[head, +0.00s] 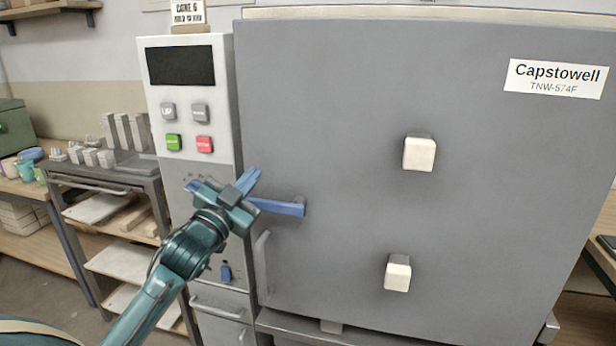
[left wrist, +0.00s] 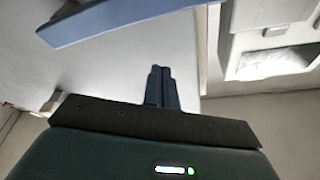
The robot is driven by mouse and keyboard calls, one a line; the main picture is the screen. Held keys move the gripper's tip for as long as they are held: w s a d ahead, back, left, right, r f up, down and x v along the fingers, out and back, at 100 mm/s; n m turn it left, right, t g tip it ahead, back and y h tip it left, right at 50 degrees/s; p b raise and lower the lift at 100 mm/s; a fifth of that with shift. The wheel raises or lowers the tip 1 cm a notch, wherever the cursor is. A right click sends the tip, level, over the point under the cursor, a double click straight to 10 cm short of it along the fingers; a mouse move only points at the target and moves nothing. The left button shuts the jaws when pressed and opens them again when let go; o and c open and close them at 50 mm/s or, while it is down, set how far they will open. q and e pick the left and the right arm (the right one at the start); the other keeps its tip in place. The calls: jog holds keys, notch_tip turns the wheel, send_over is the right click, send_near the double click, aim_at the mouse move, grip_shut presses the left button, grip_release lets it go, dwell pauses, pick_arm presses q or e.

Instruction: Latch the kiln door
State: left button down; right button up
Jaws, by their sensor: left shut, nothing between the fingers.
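The kiln door (head: 340,100) is a large grey panel that looks closed or nearly so. A blue latch lever (head: 280,207) extends left from a grey pivot near the door's left edge, roughly level. My left gripper (head: 250,179) is shut and empty, in front of the door's left edge and overlapping the lever's left part. In the left wrist view my shut fingers (left wrist: 160,85) point up the picture, and the blue lever (left wrist: 125,18) crosses the top left, apart from the fingertips. The lever's left end is partly hidden by the gripper in the head view. My right gripper is not in view.
A control panel (head: 190,105) with a dark display and several buttons stands left of the door. Two pale plugs (head: 419,154) stick out of the door. A grey door handle (head: 263,265) is below the lever. A cart (head: 100,175) with pale pieces stands at left.

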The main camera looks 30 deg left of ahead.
pick_arm(q)
jog(key=shift+s+a+f+n+y, duration=0.1)
jog(key=shift+a+f+n+y, duration=0.3)
jog(key=shift+f+n+y, duration=0.75)
jog(key=shift+s+a+f+n+y, duration=0.1)
jog(key=shift+a+f+n, duration=0.45)
jog(key=shift+n, duration=1.25)
jog(key=shift+s+a+f+n+y, duration=0.1)
jog(key=shift+a+f+n+y, duration=0.1)
jog(key=shift+f+n+y, duration=0.75)
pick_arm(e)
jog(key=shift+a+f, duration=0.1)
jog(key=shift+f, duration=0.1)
pick_arm(q)
jog(key=shift+f+n, duration=0.25)
jog(key=shift+n, duration=0.35)
jog(key=shift+r+h, duration=0.1)
jog(key=shift+h, duration=0.2)
